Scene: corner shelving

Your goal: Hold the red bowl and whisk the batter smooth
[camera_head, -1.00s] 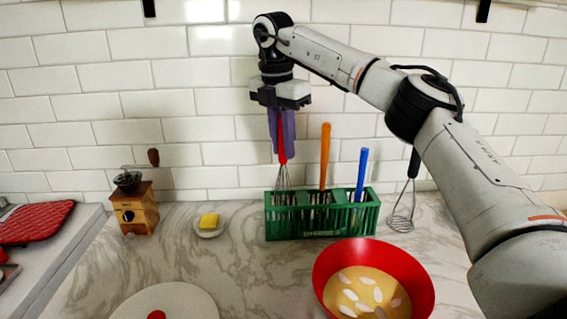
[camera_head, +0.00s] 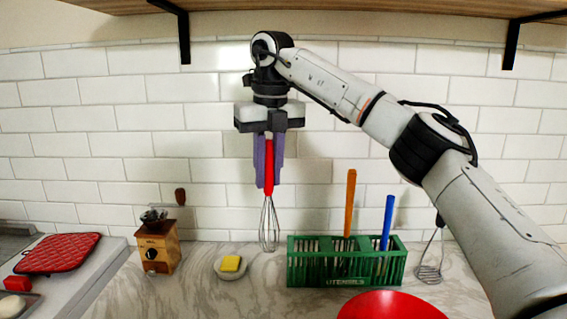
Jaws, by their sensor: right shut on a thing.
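My right gripper (camera_head: 269,172) is shut on the red handle of a whisk (camera_head: 269,222). The whisk hangs upright, wires down, left of the green utensil rack and clear of it. The red bowl (camera_head: 390,305) is at the bottom edge of the view, in front of the rack; only its far rim and part of its inner wall show, and the batter is out of view. My left gripper is not in view.
The green rack (camera_head: 346,276) holds an orange-handled tool (camera_head: 350,205) and a blue-handled tool (camera_head: 387,222). A wooden grinder (camera_head: 157,248) and a yellow block (camera_head: 230,264) on a small dish stand left. A wooden shelf (camera_head: 330,8) hangs above.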

